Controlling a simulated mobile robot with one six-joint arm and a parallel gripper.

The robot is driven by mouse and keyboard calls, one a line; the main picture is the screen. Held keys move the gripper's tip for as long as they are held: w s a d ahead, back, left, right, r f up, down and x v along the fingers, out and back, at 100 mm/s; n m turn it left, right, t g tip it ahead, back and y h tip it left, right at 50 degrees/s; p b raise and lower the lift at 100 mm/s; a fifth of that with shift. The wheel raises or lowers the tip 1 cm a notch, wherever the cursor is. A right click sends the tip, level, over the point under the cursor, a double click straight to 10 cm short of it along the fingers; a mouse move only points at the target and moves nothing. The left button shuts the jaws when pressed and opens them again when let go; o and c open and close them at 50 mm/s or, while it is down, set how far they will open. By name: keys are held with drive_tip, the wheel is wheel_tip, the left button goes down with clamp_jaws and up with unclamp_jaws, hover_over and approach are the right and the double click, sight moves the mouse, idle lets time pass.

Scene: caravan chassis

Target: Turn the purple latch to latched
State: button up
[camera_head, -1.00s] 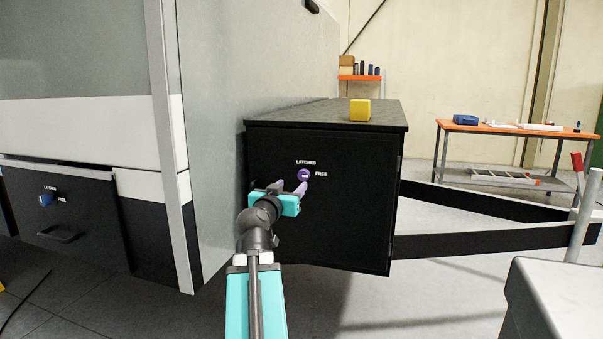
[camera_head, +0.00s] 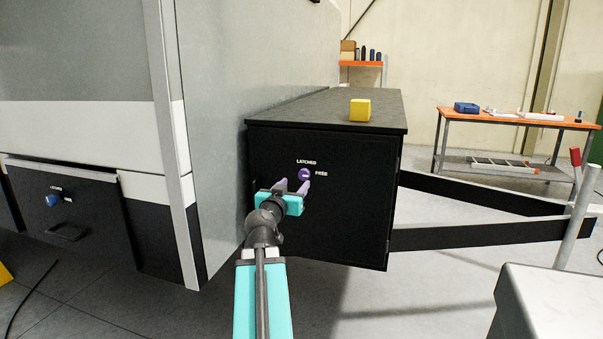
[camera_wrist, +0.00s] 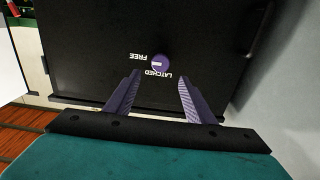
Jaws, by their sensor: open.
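The purple latch (camera_head: 304,174) is a round knob on the black front of a box, with LATCHED printed above it and FREE to its right. Its light mark seems to lie sideways, toward FREE. My gripper (camera_head: 293,185) is open, just below and left of the latch in the head view, and holds nothing. In the wrist view the latch (camera_wrist: 161,63) lies beyond and between the two purple fingertips (camera_wrist: 158,82), apart from them. The wrist view shows the labels upside down.
A yellow cube (camera_head: 360,109) sits on the black box (camera_head: 340,220). A blue latch (camera_head: 53,200) is on a lower-left drawer with a handle. A grey caravan wall (camera_head: 235,120) stands close left of the box. An orange-topped workbench (camera_head: 515,118) is at the back right.

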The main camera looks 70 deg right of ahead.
sight(303, 175)
drive_tip(key=shift+d+r+p, duration=0.15)
drive_tip(key=shift+d+p, duration=0.05)
drive_tip(key=shift+p, duration=0.3)
drive_tip(key=shift+w+d+p, duration=0.15)
drive_tip(key=shift+d, duration=1.9)
drive_tip(key=shift+w+d+p, duration=0.1)
drive_tip(key=shift+d+p, duration=0.05)
drive_tip(key=shift+d, duration=1.9)
